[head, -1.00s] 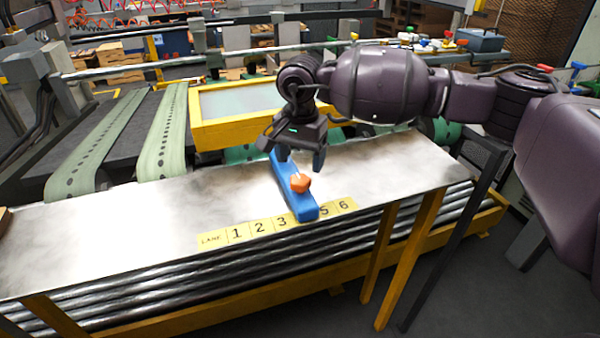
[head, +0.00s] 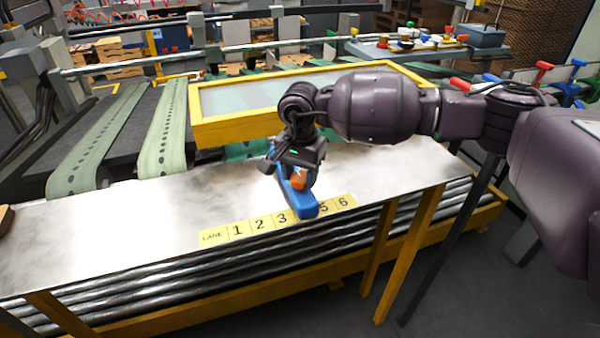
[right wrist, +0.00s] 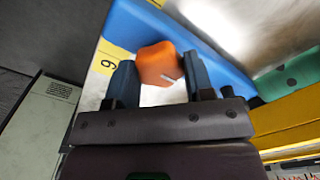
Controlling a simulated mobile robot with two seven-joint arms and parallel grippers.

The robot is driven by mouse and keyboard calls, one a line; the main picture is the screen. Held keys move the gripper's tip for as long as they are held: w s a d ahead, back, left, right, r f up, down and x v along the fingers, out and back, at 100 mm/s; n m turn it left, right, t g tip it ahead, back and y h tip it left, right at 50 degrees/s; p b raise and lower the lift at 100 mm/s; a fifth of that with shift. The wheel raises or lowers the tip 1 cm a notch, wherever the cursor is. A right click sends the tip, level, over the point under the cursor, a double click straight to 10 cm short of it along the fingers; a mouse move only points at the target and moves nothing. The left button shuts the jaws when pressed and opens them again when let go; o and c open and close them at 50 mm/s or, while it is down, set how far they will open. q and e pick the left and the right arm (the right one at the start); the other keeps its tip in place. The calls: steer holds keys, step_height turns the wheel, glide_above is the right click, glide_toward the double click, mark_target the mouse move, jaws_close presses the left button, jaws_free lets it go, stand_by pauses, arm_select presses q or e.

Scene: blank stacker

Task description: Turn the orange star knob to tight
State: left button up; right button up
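The orange star knob (head: 299,181) sits on top of a blue bar (head: 306,208), which lies across the steel table at the number strip. In the right wrist view the orange star knob (right wrist: 160,64) shows between the two fingertips, with a pale line on its side, and the blue bar (right wrist: 198,42) runs behind it. My right gripper (head: 291,180) is down at the knob. In the right wrist view its fingers (right wrist: 160,78) are apart on either side of the knob, with gaps visible. My left gripper is in neither view.
The steel table (head: 130,215) is mostly bare. A yellow lane strip (head: 247,231) with numbers runs along its front edge; the bar covers part of it. A yellow-framed tray (head: 225,132) stands behind the arm. Green belts (head: 165,130) lie at the back left.

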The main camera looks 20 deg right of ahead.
steer(key=shift+c, duration=1)
